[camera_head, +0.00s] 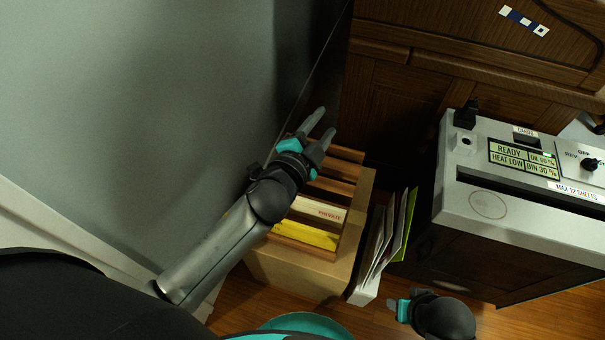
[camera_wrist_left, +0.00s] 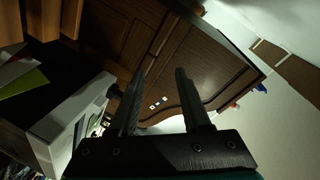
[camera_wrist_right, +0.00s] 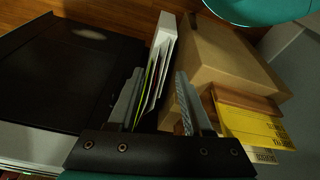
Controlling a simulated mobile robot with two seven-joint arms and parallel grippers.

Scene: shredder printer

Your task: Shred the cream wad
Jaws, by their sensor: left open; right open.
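A cream wad (camera_head: 318,210) with printed letters stands in a wooden-slotted cardboard box (camera_head: 290,273), just behind a yellow wad (camera_head: 305,235). A sliver of the cream wad also shows past the yellow one in the right wrist view (camera_wrist_right: 263,156). The grey shredder (camera_head: 520,235) is at the right, its dark slot and "READY" display (camera_head: 523,158) facing up. My left gripper (camera_head: 318,131) is open and empty above the back of the box, beyond the cream wad. My right gripper (camera_wrist_right: 158,78) is open, low between the box and shredder; white folders show between its fingers.
White and green folders (camera_head: 378,253) stand in the narrow gap between box and shredder. A dark wooden cabinet (camera_head: 385,90) stands behind, and a grey wall (camera_head: 150,90) is at the left. A teal round thing (camera_head: 310,324) is at the bottom.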

